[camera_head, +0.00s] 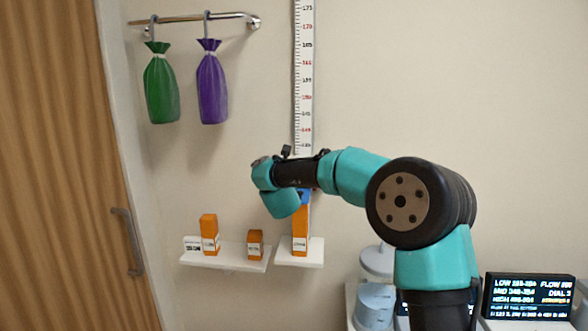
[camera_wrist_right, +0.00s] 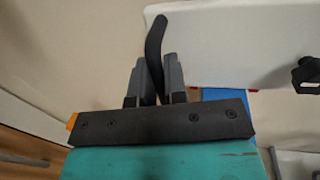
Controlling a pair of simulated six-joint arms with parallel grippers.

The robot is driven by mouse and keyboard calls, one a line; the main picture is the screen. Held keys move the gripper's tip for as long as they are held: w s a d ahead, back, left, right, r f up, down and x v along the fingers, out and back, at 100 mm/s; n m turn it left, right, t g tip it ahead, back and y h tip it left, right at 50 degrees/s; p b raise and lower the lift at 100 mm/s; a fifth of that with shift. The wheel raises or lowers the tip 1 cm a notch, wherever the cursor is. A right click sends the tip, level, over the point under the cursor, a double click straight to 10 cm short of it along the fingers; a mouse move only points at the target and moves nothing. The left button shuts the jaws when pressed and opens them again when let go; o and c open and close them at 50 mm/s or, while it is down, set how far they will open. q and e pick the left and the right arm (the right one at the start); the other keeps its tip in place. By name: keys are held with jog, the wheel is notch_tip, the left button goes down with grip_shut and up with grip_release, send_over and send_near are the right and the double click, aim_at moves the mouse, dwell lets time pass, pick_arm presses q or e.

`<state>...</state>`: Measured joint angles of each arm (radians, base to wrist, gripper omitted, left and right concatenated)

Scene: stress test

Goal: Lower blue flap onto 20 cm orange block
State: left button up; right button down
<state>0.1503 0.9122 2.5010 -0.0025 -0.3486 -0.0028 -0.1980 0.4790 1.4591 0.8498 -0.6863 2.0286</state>
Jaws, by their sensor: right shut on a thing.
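A tall orange block (camera_head: 300,240) stands upright on the small right-hand shelf, below the wall ruler; its label is too small to read. A bit of the blue flap (camera_head: 305,196) shows at the block's top, mostly hidden by my right arm; I cannot tell whether they touch. A blue piece also shows in the right wrist view (camera_wrist_right: 215,94). My right gripper (camera_wrist_right: 155,80) is shut on a black curved handle (camera_wrist_right: 154,40). In the head view my right wrist is in front of the ruler, its fingers hidden. My left gripper is not in view.
The ruler (camera_head: 304,80) runs up the wall. The left shelf (camera_head: 225,258) bears two shorter orange blocks (camera_head: 209,232) (camera_head: 255,243). Green (camera_head: 161,85) and purple (camera_head: 212,85) bags hang from a rail. Bottom right are white containers (camera_head: 374,300) and a display (camera_head: 530,296).

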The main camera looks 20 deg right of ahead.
jog(key=shift+f, duration=0.25)
jog(key=c, duration=1.6)
grip_release()
jog(key=o, duration=0.4)
jog(key=shift+r, duration=0.1)
jog(key=v, duration=1.7)
jog(key=shift+s+a, duration=0.1)
jog(key=shift+s, duration=0.05)
